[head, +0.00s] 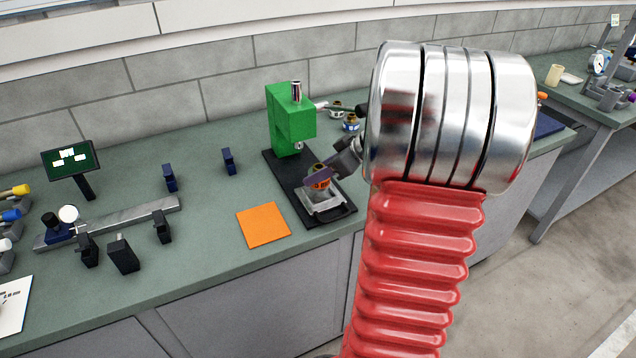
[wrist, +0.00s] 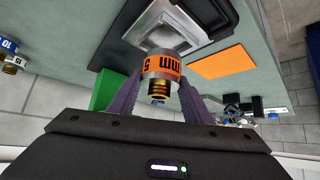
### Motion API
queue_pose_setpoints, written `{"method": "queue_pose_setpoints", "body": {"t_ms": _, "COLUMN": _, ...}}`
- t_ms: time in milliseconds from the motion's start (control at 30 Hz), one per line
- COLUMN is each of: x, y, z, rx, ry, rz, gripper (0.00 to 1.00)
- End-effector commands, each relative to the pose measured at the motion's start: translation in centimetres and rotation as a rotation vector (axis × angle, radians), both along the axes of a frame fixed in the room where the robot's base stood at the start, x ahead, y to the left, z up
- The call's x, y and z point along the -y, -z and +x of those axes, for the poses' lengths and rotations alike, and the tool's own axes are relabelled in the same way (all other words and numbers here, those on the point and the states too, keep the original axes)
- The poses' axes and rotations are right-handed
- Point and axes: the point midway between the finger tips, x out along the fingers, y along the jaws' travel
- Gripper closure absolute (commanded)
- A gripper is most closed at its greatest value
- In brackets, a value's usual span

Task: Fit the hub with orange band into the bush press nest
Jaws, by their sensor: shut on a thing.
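The hub with the orange band (head: 320,184) is a short metal cylinder with dark lettering on its band. In the wrist view the hub (wrist: 160,66) is between the two purple fingers of my gripper (wrist: 159,84). My gripper (head: 323,177) is shut on it in the head view too. The bush press nest (head: 327,206) is a grey square holder on the press's dark base. The hub is over the rear part of the nest, seemingly above it; the gap is unclear. In the wrist view the nest (wrist: 195,34) lies beyond the hub and is partly hidden.
The green press (head: 290,122) stands just behind the nest. An orange mat (head: 263,225) lies to the left. A blue-banded hub (head: 351,123) stands behind the press's right side. A gauge rail (head: 120,222) with dark blocks is further left. My arm hides the bench's right part.

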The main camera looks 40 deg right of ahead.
Motion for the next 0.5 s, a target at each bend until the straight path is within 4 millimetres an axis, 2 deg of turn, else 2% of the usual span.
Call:
{"method": "queue_pose_setpoints", "body": {"t_ms": 300, "x": 0.0, "y": 3.2, "z": 0.0, "rx": -0.002, "ry": 0.001, "rz": 0.002, "gripper": 1.00}}
{"method": "queue_pose_setpoints", "body": {"t_ms": 500, "x": 0.0, "y": 3.7, "z": -0.2, "rx": -0.006, "ry": 0.001, "rz": 0.002, "gripper": 1.00}}
